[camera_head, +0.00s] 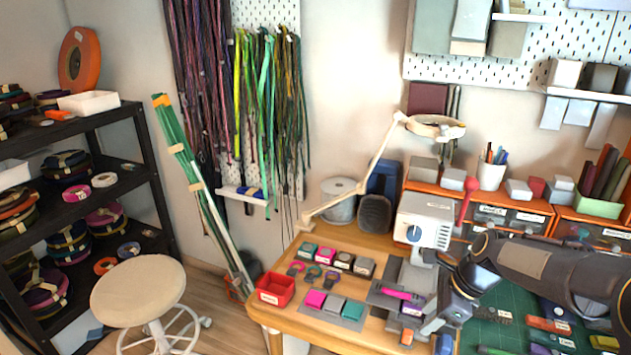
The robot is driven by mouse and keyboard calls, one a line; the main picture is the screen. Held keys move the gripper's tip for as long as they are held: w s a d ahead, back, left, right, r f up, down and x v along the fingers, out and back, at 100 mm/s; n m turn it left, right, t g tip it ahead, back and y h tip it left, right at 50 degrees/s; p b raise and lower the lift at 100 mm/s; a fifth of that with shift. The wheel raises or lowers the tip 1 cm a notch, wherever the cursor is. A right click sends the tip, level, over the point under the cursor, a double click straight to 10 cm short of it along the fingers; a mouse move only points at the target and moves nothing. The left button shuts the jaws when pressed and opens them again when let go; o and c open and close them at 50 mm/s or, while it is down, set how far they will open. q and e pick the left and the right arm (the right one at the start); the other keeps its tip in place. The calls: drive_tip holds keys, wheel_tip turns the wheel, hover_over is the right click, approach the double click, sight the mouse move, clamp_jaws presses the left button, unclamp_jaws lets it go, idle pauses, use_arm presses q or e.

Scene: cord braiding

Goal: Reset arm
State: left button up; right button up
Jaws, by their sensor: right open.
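The gripper is just right of and in front of a small grey stand holding a magenta piece (398,293). A white machine with a blue dial (422,232) stands right behind the gripper, partly hidden by my arm. My left gripper is not in view.
A red bin (275,289) and rows of small coloured blocks (335,305) lie left of the gripper. A green mat (495,335) with small parts lies under my arm. A lamp (370,170) arches over the table. A stool (138,290) and shelf stand left.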

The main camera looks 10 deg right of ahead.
drive_tip(key=s+a+r+n+t+p, duration=0.2)
drive_tip(key=s+a+r+n, duration=0.5)
drive_tip(key=s+r+n, duration=0.4)
drive_tip(key=s+a+f+n+t+p, duration=0.1)
drive_tip(key=s+a+n, duration=0.3)
drive_tip(key=s+n, duration=0.6)
drive_tip(key=shift+s+f+n+p, duration=0.15)
drive_tip(key=shift+f+n+p, duration=0.15)
drive_tip(key=shift+n+p, duration=0.2)
